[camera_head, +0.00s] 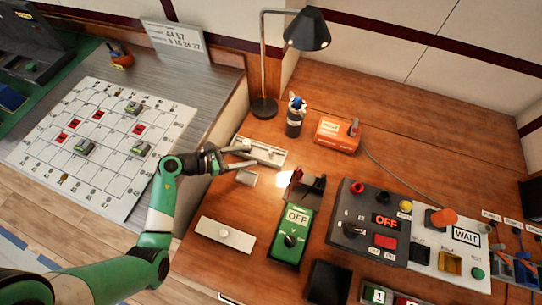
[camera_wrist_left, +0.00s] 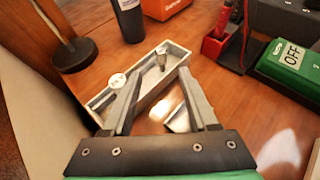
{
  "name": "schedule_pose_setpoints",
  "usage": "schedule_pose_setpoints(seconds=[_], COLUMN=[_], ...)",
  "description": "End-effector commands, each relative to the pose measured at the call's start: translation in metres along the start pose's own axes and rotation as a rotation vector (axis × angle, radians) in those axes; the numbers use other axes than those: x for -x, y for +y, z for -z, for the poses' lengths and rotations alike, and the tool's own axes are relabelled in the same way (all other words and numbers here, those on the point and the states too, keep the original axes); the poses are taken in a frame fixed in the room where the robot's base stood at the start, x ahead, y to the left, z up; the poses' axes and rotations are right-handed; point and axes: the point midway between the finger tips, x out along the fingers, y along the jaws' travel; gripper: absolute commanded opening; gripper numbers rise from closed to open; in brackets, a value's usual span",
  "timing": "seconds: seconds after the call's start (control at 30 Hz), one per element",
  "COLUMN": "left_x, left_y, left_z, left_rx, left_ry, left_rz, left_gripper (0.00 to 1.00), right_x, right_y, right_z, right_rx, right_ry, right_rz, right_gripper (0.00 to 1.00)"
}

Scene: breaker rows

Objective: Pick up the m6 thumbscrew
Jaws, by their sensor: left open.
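A light grey tray (camera_head: 270,158) lies on the wooden bench; it also shows in the left wrist view (camera_wrist_left: 180,68). In it stands a small metallic cylindrical piece (camera_wrist_left: 162,58), which looks like the m6 thumbscrew, though its thread is hidden. A round pale disc (camera_wrist_left: 117,80) sits at the tray's left end. My left gripper (camera_head: 250,154) is open and empty at the tray's near side. In the left wrist view its fingers (camera_wrist_left: 160,74) reach over the tray's near wall, with the metallic piece just beyond, between the tips. My right gripper is not in view.
A small grey block (camera_head: 246,178) lies just below my gripper. A black lamp (camera_head: 264,107), a dark bottle (camera_head: 294,122) and an orange box (camera_head: 337,135) stand behind. A white plate (camera_head: 212,233) lies nearer.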

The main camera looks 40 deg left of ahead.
Motion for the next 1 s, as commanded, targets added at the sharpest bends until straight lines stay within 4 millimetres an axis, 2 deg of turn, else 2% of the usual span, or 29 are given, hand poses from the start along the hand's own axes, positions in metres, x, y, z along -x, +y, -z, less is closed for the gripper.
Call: schedule_pose_setpoints(seconds=[0.2, 0.37, 0.6, 0.87, 0.9, 1.0], left_x=[-0.022, -0.029, -0.069, -0.074, -0.074, -0.074], left_y=[-0.001, -0.001, -0.003, -0.002, -0.002, -0.002], left_z=[-0.002, -0.003, -0.004, -0.005, -0.005, -0.005], left_rx=[-0.002, -0.002, -0.003, -0.003, -0.003, -0.002], left_ry=[-0.001, -0.002, -0.001, -0.002, -0.002, -0.002], left_rz=[0.004, 0.004, 0.005, 0.001, 0.001, 0.001], left_gripper=[0.59, 0.59, 0.59, 0.59, 0.57, 0.39], right_x=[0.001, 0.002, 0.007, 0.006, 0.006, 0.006], right_y=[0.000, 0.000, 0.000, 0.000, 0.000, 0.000], right_z=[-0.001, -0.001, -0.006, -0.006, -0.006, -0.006], right_rx=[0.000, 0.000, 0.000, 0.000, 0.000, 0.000], right_ry=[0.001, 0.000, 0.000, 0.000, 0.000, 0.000], right_rz=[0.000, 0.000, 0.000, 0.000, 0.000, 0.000], right_gripper=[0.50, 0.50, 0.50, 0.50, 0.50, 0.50])
